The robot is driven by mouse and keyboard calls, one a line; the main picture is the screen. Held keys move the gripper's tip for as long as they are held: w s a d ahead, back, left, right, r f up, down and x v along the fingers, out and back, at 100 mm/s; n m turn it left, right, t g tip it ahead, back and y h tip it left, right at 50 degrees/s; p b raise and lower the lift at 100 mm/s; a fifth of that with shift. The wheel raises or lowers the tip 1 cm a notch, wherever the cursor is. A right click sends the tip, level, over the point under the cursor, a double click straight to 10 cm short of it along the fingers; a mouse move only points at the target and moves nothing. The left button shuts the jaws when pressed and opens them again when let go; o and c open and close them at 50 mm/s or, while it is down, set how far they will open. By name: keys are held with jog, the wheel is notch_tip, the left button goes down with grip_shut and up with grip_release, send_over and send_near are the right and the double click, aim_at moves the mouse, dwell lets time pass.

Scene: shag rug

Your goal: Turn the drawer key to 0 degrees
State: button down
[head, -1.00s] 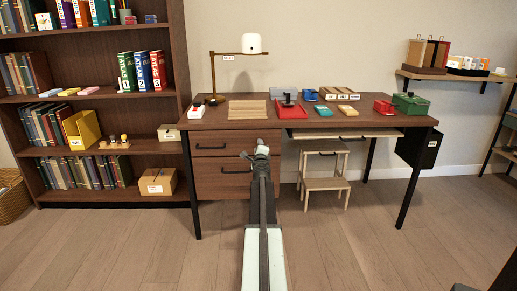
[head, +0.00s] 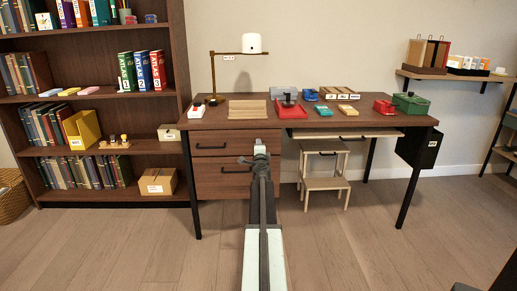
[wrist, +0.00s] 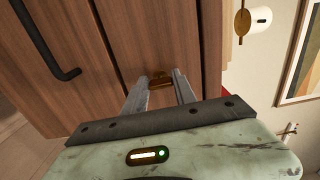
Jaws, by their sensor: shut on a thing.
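The drawer key (wrist: 160,79) is a small brass piece at the drawer front in the wrist view. My gripper (wrist: 160,82) has its two grey fingers on either side of the key and is shut on it. The fingers cover part of the key, and its exact angle is hard to read. In the head view my gripper (head: 260,148) is at the upper drawer of the brown drawer unit (head: 210,171) under the desk, and it hides the key there.
A black drawer handle (wrist: 45,40) is at the left in the wrist view. The desk top (head: 222,123) above holds a lamp (head: 252,43), trays and boxes. A step stool (head: 326,184) stands right of the drawers. The floor (head: 150,245) in front is clear.

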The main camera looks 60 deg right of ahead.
jog(key=shift+w+a, duration=0.1)
jog(key=shift+w, duration=0.05)
jog(key=c, duration=1)
grip_release()
jog(key=v, duration=0.8)
